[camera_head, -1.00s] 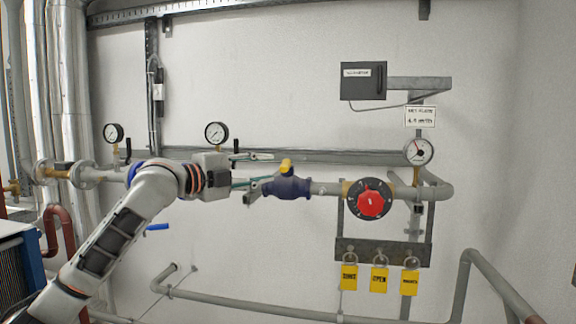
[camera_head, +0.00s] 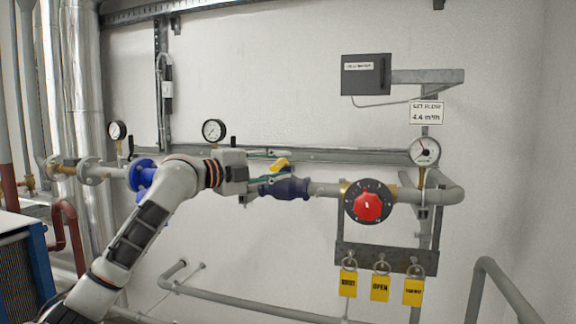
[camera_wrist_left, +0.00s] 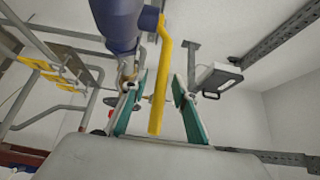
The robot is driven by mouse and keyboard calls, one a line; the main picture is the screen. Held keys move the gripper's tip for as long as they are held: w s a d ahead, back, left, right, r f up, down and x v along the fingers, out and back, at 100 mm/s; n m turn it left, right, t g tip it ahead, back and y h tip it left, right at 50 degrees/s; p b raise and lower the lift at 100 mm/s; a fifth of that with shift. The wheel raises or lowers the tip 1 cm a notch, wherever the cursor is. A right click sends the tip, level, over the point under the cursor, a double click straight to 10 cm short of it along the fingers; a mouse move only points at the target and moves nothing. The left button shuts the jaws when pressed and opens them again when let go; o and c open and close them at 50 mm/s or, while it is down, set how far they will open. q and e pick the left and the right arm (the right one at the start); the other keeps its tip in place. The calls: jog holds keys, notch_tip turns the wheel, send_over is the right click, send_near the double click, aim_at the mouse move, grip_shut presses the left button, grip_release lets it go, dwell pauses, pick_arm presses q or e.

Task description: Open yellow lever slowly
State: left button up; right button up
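The yellow lever (camera_head: 280,164) sits on top of the blue valve (camera_head: 286,188) on the grey pipe. In the wrist view the yellow lever (camera_wrist_left: 161,85) runs down from the blue valve body (camera_wrist_left: 117,24) and lies between the two teal-lined fingers. My left gripper (camera_head: 270,168) is at the valve's left side, its fingers pointing right. In the wrist view my left gripper (camera_wrist_left: 160,92) is open around the lever, with visible gaps on both sides. Contact with the lever does not show. My right gripper is not in view.
A red knob (camera_head: 368,206) is on the pipe right of the valve. Three yellow tags (camera_head: 380,288) hang on padlocks below it. Pressure gauges (camera_head: 214,131) stand above the pipe. A dark box (camera_head: 366,75) is on the wall. A lower pipe (camera_head: 250,304) runs beneath.

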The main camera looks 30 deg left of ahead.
pick_arm(q)
grip_shut()
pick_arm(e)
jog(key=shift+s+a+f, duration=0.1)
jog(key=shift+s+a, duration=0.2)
pick_arm(q)
jog(key=shift+w+d+n+y, duration=0.15)
jog(key=shift+d+n+y, duration=0.3)
jog(key=shift+y, duration=0.35)
jog(key=shift+w+d+n+t+y, duration=0.1)
jog(key=shift+d+n+t+y, duration=0.05)
jog(key=shift+n+t+y, duration=0.25)
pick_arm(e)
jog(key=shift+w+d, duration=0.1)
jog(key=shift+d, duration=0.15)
